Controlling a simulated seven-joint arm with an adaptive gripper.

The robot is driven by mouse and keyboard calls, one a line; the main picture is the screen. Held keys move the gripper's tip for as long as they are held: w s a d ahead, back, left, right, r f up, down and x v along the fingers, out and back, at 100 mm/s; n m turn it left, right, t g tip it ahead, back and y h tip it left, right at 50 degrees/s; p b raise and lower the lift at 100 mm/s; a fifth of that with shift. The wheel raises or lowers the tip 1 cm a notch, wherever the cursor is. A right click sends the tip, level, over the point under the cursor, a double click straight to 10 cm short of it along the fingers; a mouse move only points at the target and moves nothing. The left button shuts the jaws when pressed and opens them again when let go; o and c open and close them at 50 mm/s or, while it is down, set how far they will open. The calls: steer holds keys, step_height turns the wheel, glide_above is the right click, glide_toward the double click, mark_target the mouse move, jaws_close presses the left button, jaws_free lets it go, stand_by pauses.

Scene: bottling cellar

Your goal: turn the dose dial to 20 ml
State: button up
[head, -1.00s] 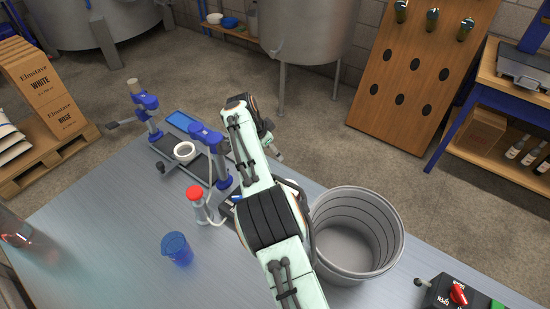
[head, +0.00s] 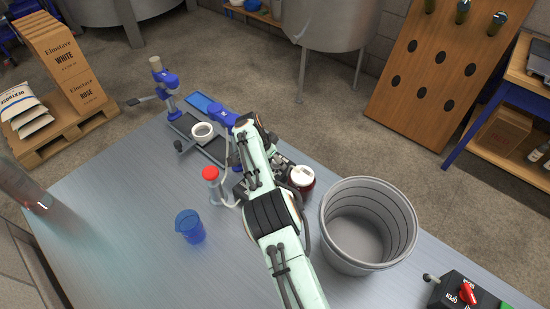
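I cannot make out a dose dial or any ml marks. A round, dark red thing with a white top (head: 302,177) stands on the bench just right of my arm; I cannot tell whether it bears the dial. A clear bottle with a red cap (head: 210,174) stands left of my arm, with a pale tube running from it. My gripper is mostly hidden behind my own arm; dark and grey parts (head: 281,166) show beside the white-topped thing. Whether the fingers touch anything, and whether they are open or shut, is hidden.
A grey bucket (head: 366,226) stands close on the right. A blue beaker (head: 190,227) is at front left, and a blue stand holding a white ring (head: 202,132) is behind. A control box with a red knob (head: 467,293) sits at the lower right.

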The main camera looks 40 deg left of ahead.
jaws_close()
steer(key=shift+n, duration=0.3)
steer(key=n+y, duration=0.1)
steer(key=n, duration=0.2)
steer(key=shift+d+n+y, duration=0.15)
steer(key=shift+n+y, duration=0.15)
steer(key=shift+y, duration=0.1)
steer(key=n, duration=0.2)
steer(key=n+y, duration=0.1)
steer(key=n, duration=0.1)
steer(key=shift+w+d+g+y, duration=0.1)
steer(key=shift+g+y, duration=0.2)
steer(key=shift+g, duration=0.1)
steer(key=n+g+y, duration=0.1)
steer(key=n, duration=0.4)
steer(key=shift+w+n+g+y, duration=0.15)
steer(key=shift+n+g, duration=0.35)
steer(key=shift+n, duration=0.6)
steer(key=shift+n+g+y, duration=0.25)
steer(key=shift+n+g, duration=0.25)
steer(key=shift+n, duration=0.6)
